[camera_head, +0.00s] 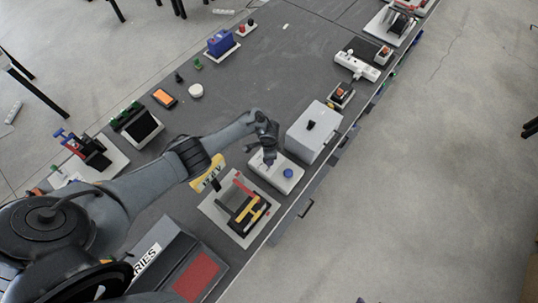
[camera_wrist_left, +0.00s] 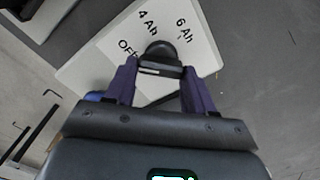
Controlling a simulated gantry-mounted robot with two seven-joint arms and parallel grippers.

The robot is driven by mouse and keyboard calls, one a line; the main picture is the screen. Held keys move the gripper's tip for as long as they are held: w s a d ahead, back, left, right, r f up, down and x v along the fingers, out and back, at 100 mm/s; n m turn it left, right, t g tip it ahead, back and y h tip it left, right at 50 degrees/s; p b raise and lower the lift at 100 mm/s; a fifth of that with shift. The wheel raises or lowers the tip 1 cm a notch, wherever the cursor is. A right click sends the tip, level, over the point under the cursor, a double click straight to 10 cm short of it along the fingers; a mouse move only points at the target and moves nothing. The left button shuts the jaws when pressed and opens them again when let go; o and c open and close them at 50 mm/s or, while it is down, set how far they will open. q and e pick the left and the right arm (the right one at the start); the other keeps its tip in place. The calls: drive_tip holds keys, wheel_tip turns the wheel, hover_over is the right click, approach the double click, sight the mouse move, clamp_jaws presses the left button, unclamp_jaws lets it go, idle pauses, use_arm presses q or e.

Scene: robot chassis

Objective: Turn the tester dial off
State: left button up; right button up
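The tester is a white box (camera_head: 268,181) near the table's front edge in the head view, with a blue knob (camera_head: 288,173) on top. My left gripper (camera_head: 267,155) is over its far end. In the left wrist view the tester's white face (camera_wrist_left: 100,62) carries the labels "OFF", "4 Ah" and "6 Ah" around a black dial (camera_wrist_left: 161,50). My left gripper's two purple fingers (camera_wrist_left: 158,80) stand on either side of the dial's near part. I cannot tell whether they press on it. My right gripper is not in view.
A larger light-grey box (camera_head: 306,140) stands right beside the tester. A white plate holding a red, black and yellow stand (camera_head: 243,207) lies on the other side. A yellow label sign (camera_head: 207,173) is close to my left forearm. The table's middle (camera_head: 262,80) is clear.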

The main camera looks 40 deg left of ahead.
use_arm(q)
drive_tip(key=o, duration=0.4)
wheel_tip(320, 180, up, 11)
drive_tip(key=p, duration=0.4)
drive_tip(key=shift+f, duration=0.1)
idle(0.4)
